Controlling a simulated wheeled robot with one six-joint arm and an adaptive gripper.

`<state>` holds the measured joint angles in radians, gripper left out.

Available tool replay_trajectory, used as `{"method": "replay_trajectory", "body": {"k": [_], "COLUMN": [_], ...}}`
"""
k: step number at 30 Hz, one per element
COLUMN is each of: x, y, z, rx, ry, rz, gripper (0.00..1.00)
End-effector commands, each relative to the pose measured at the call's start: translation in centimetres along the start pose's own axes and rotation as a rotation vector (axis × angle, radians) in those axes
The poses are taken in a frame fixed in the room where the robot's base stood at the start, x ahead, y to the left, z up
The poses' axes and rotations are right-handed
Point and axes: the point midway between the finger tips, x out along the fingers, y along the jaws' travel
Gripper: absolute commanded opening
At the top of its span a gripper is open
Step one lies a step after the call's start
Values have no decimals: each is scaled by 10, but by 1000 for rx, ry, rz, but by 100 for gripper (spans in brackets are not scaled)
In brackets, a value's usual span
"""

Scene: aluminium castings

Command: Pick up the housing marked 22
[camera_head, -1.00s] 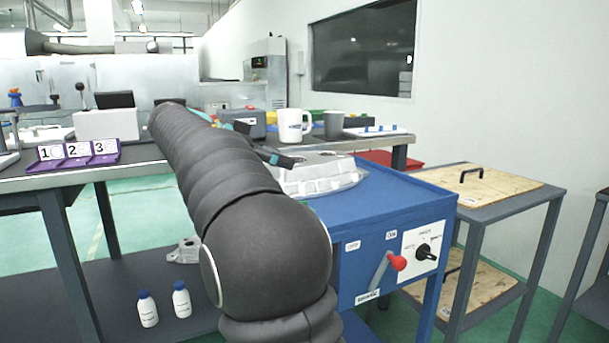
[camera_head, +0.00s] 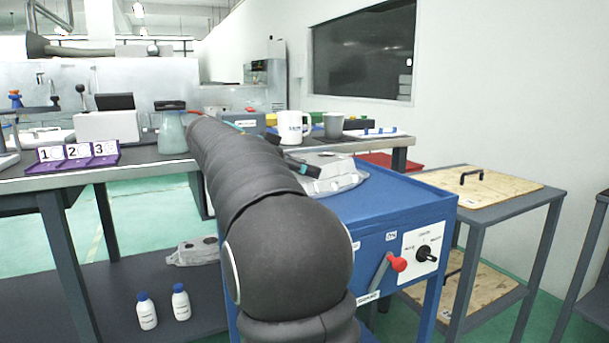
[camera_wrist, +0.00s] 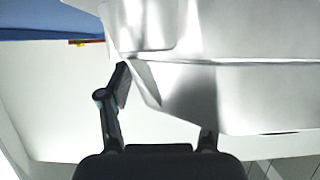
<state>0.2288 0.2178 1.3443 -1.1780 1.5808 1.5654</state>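A pale aluminium housing (camera_head: 335,174) lies on top of the blue cart, partly hidden by my arm in the head view. I can read no number on it. In the wrist view a large bright casting surface (camera_wrist: 180,85) fills the top and right. My gripper (camera_wrist: 165,100) is open there, its fingers wide apart. The left finger is beside the casting's left edge; the right finger's tip is hidden by the casting. I cannot tell whether either finger touches it. In the head view my arm hides most of the gripper.
The blue cart (camera_head: 385,210) has a red-knobbed lever (camera_head: 397,263) in front. Behind stand a white mug (camera_head: 293,127) and a grey cup (camera_head: 333,125). Another casting (camera_head: 195,252) and two white bottles (camera_head: 147,311) are on the lower shelf. Number cards (camera_head: 78,152) stand left.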

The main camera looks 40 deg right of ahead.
Motion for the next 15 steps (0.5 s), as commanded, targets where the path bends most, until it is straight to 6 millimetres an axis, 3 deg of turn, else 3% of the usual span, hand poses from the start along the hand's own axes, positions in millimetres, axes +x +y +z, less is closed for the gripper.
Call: {"method": "replay_trajectory", "body": {"k": [1, 6, 15], "x": [0, 0, -1], "y": [0, 0, 0], "z": [0, 0, -3], "rx": [0, 0, 6], "ry": [0, 0, 3], "rz": [0, 0, -2], "gripper": [44, 1, 0]}}
